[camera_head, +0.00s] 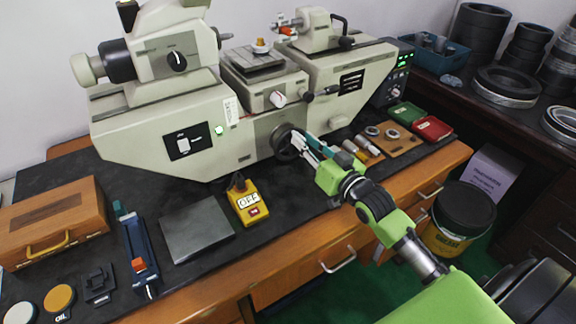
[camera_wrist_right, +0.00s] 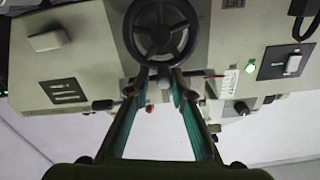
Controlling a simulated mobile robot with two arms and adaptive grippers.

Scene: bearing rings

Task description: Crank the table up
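The grey-white machine (camera_head: 245,130) stands on the bench. Its dark crank handwheel (camera_head: 283,141) is on the front. The handwheel (camera_wrist_right: 162,27) fills the top middle of the right wrist view, where the machine appears upside down. My right gripper (camera_head: 299,145) reaches the wheel from the front right. In the wrist view my right gripper (camera_wrist_right: 162,76) has its fingers apart, with the tips at the wheel's rim. A small grey part shows between the tips; whether they touch it I cannot tell. The machine's table (camera_head: 255,60) is above the wheel. My left gripper is out of view.
A yellow control box (camera_head: 246,203) and a grey plate (camera_head: 197,231) lie left of my right gripper. Small cylinders, a green box (camera_head: 406,113) and a red box (camera_head: 432,129) lie to its right. A wooden case (camera_head: 50,222) sits at the left.

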